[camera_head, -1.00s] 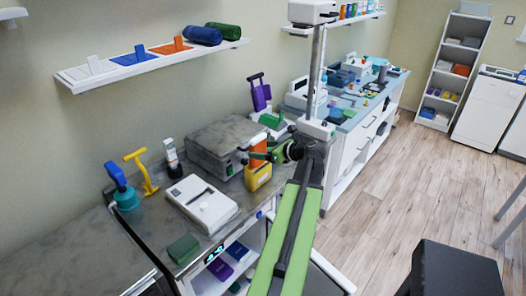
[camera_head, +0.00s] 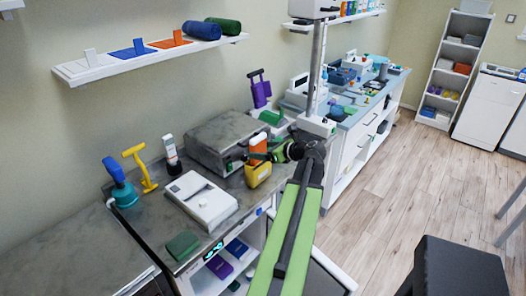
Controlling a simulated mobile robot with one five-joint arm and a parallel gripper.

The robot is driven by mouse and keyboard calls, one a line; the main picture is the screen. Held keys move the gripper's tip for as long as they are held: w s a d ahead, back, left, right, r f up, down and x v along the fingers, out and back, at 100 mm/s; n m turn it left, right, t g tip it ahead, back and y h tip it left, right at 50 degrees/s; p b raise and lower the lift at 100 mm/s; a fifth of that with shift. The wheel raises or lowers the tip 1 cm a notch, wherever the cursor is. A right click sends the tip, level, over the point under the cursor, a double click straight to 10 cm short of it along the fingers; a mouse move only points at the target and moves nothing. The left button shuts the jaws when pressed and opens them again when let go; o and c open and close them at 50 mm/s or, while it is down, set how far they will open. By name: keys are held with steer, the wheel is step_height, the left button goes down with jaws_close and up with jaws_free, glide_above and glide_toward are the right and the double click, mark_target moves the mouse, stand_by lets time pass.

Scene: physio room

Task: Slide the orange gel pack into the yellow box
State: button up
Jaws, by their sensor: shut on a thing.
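The orange gel pack (camera_head: 258,147) stands upright at the yellow box (camera_head: 258,175), with its lower part hidden by the box's front. The yellow box stands on the grey counter in front of a grey metal unit. My gripper (camera_head: 262,153) is shut on the orange gel pack, reaching in from the right. Its fingers are small and partly hidden against the pack. I cannot tell how deep the pack sits in the box.
The grey metal unit (camera_head: 222,138) stands just behind the box. A white device (camera_head: 200,198) lies to its left, with a green block (camera_head: 183,244) nearer the front. A green item (camera_head: 271,117) and a purple holder (camera_head: 260,92) are behind. The counter's front edge is close.

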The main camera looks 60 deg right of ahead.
steer(key=shift+f, duration=0.25)
steer(key=o, duration=1.9)
steer(key=shift+r, duration=0.1)
step_height(320, 180, up, 9)
steer(key=p, duration=0.8)
steer(key=shift+p, duration=0.35)
